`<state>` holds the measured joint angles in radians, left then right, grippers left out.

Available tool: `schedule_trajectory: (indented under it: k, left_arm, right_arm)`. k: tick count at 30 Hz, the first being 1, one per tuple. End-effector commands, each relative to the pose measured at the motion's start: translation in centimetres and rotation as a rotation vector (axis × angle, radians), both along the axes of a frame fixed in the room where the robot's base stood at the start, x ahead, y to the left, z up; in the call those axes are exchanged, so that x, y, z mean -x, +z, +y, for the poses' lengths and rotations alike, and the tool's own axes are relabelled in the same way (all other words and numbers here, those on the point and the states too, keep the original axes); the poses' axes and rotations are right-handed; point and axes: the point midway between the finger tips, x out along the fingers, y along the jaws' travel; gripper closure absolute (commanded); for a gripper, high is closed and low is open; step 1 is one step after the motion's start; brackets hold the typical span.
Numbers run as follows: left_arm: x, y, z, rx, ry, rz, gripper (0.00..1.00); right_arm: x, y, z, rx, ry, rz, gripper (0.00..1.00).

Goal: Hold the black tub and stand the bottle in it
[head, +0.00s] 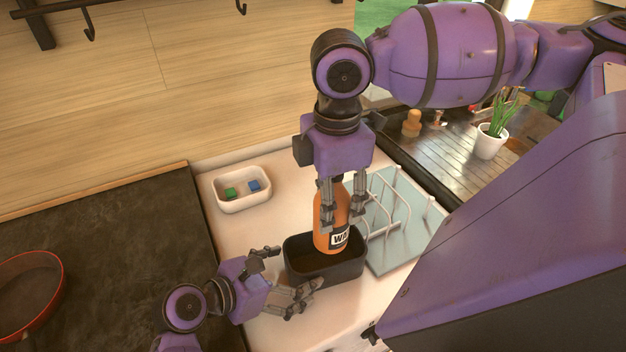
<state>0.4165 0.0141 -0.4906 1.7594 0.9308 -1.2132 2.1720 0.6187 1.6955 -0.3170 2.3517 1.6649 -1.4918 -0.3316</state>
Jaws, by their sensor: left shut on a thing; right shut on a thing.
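The orange bottle (331,236), with a dark neck and a white label, is upright. My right gripper (342,212) is shut on it from above, one finger on each side. The black tub (335,272) stands on the white counter under the bottle. The bottle's lower end overlaps the tub's opening; I cannot tell whether it touches the tub's floor. My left gripper (284,276) is at the tub's left end and is shut on it. The exact contact of its fingers on the tub is hard to see.
A wire rack on a pale board (405,220) stands close to the tub's right. A small white dish (243,203) with a green and a blue block is at the back left. A dark worktop with a red-rimmed pan (62,283) lies left. A potted plant (491,142) is at the back right.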

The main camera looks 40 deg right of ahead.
Motion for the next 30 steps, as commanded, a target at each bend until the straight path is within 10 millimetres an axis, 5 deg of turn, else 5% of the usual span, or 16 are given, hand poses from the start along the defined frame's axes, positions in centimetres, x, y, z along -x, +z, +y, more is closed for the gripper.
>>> schedule_trajectory:
  k: [13,30]
  left_arm:
    - [0.1,-0.3,0.1,-0.004,-0.001,0.005,0.26]
    - [0.1,-0.3,0.1,-0.004,0.000,0.004,0.26]
  right_arm:
    - [-0.9,0.3,0.5,-0.001,0.084,0.002,0.79]
    - [-0.8,-3.5,0.5,-0.002,0.083,0.004,0.79]
